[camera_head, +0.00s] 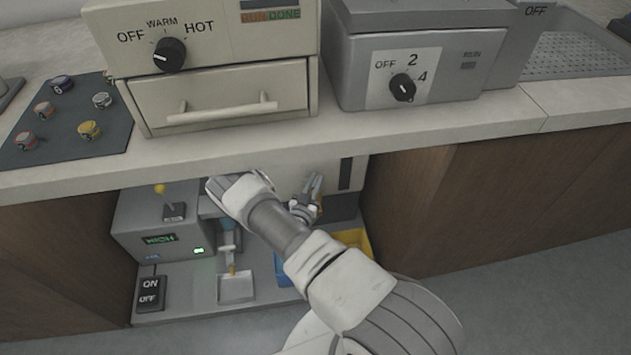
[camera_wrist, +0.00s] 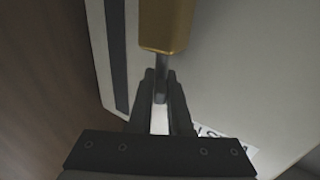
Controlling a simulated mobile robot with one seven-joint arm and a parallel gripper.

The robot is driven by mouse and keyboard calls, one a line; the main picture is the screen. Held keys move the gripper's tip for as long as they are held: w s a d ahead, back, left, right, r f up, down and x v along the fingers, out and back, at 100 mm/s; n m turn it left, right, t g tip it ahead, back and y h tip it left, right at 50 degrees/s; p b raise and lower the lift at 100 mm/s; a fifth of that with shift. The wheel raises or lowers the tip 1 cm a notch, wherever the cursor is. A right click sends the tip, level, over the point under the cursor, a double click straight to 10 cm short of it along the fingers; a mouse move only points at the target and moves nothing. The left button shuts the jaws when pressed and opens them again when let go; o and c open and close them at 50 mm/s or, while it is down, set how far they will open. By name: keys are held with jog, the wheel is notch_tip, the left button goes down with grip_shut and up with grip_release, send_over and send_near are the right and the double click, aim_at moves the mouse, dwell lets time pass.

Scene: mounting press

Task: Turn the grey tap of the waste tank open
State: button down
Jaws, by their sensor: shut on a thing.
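The waste tank is a pale box under the counter with a dark upright strip; its wall shows in the head view (camera_head: 328,172) and in the wrist view (camera_wrist: 225,70). My gripper (camera_head: 311,188) is at the tank's front. In the wrist view its two dark fingers (camera_wrist: 161,92) are close together around a thin grey bar, which looks like the grey tap (camera_wrist: 160,72). A yellow-brown block (camera_wrist: 165,25) sits just beyond the fingertips, where the bar meets it. The fingers hide most of the tap, so how far it is turned cannot be told.
A grey machine (camera_head: 140,225) with a lit display and a yellow-knobbed lever stands left of my arm. A yellow bin (camera_head: 355,238) and a blue bin (camera_head: 286,272) sit below it. The counter edge (camera_head: 240,150) overhangs, and a wooden panel (camera_head: 400,215) closes the right side.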

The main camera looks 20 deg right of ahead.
jog(key=shift+n+t+y, duration=0.3)
jog(key=shift+y, duration=0.1)
jog(key=n+t+y+p, duration=0.1)
jog(key=n+t+y, duration=0.1)
jog(key=n+y, duration=0.1)
jog(key=shift+d+y+p, duration=0.1)
jog(key=shift+y+p, duration=0.2)
jog(key=shift+y, duration=0.3)
jog(key=shift+n+t+y, duration=0.7)
jog(key=shift+n+y, duration=0.4)
jog(key=shift+y, duration=0.4)
jog(key=shift+p, duration=0.3)
jog(key=c, duration=0.9)
grip_release()
jog(key=shift+s, duration=0.2)
